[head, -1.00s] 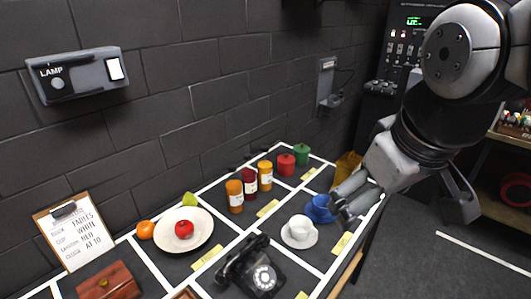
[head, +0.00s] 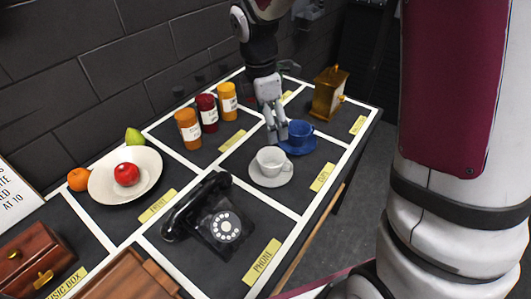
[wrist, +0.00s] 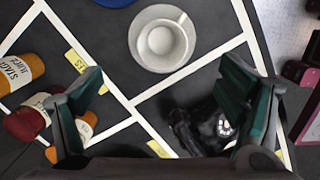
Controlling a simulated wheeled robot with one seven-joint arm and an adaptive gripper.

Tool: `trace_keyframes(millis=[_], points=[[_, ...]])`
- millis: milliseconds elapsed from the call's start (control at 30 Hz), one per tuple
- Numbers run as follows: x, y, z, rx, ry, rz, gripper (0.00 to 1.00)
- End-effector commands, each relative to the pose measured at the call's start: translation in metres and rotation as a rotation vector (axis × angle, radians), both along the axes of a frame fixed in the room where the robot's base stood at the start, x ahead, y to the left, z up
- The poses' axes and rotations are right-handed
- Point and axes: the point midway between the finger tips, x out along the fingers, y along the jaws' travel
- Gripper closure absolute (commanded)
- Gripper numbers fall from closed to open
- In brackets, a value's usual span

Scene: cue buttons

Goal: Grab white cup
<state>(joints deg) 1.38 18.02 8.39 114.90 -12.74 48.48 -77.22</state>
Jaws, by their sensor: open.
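The white cup (head: 271,160) stands upright on a white saucer (head: 281,179) on the table in the head view. In the wrist view the white cup (wrist: 163,41) shows from above, on its saucer (wrist: 136,37), beyond the gap between the fingers. My gripper (head: 276,133) is above the table, beside the blue cup in the picture and close to the white cup. In the wrist view my gripper (wrist: 162,95) is open with its two fingers wide apart and nothing between them. It does not touch the white cup.
A blue cup (head: 299,131) on a blue saucer stands just behind the white cup. A black telephone (head: 213,222) is in front. Several jars (head: 208,112), a plate with an apple (head: 126,174) and a golden box (head: 329,92) stand on the table. A wall runs behind.

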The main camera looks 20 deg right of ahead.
Motion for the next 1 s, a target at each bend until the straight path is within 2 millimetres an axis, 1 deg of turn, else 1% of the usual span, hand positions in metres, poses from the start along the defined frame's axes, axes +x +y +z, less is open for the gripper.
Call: trace_keyframes(millis=[300, 400, 667, 900, 1000], points=[[-0.002, -0.007, -0.056, 0.0, 0.005, -0.001, 0.12], [-0.001, -0.009, -0.07, 0.0, 0.004, -0.002, 0.12], [-0.002, -0.011, -0.087, 0.0, 0.003, -0.001, 0.12], [-0.004, -0.015, -0.121, -0.001, 0.004, -0.001, 0.12], [-0.004, -0.016, -0.129, 0.0, 0.002, -0.001, 0.12]])
